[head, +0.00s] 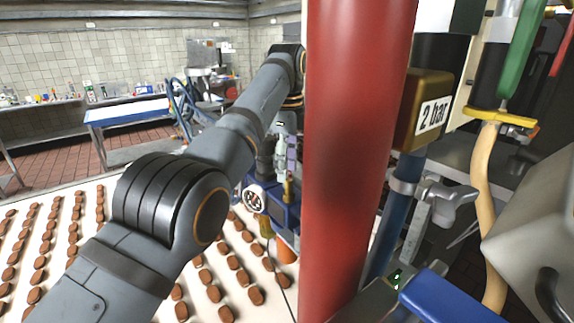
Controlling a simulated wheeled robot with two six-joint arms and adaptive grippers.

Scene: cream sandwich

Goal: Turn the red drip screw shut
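My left arm reaches from the lower left up to its wrist, beside the large red upright pipe (352,130). My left gripper (267,162) seems to hang below the wrist, small and dark, near the blue machine head (284,212). Its fingers cannot be made out, so I cannot tell whether it is open or holds anything. I cannot pick out a red drip screw; the red pipe hides part of the machine behind it. My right gripper is not in view.
Rows of brown biscuits (228,262) lie on a pale belt (140,250) below my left arm. A brass block marked "2 bar" (424,110), a metal valve (445,196) and a tan hose (485,190) crowd the right. A blue-topped table (127,111) stands behind.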

